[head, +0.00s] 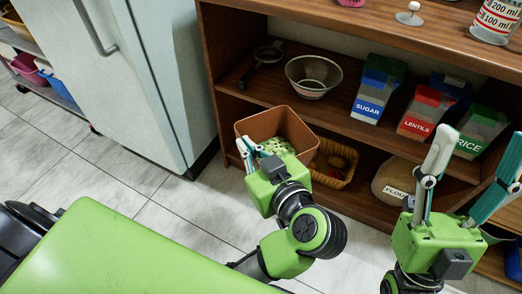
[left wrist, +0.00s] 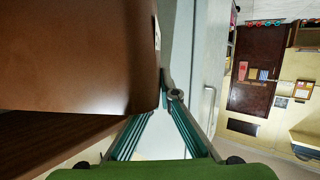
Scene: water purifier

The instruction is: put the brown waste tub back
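The brown waste tub (head: 301,131) is at the front of the lower shelf in the head view, its open top showing pale green contents. Its brown wall fills the upper left of the left wrist view (left wrist: 75,60). My left gripper (head: 247,149) is at the tub's front left edge, its fingertips close together. In the left wrist view the fingertips (left wrist: 171,92) meet at the tub's edge and look shut on its rim. The tub's underside is hidden. My right gripper (head: 481,142) is wide open and empty in front of the shelf's right part.
A wicker basket (head: 335,163) stands right of the tub, and a flour sack (head: 395,182) beyond it. A metal bowl (head: 313,76) and sugar (head: 377,88), lentils (head: 424,113) and rice (head: 482,131) boxes stand on the shelf above. A white fridge (head: 140,70) is at left; tiled floor lies clear.

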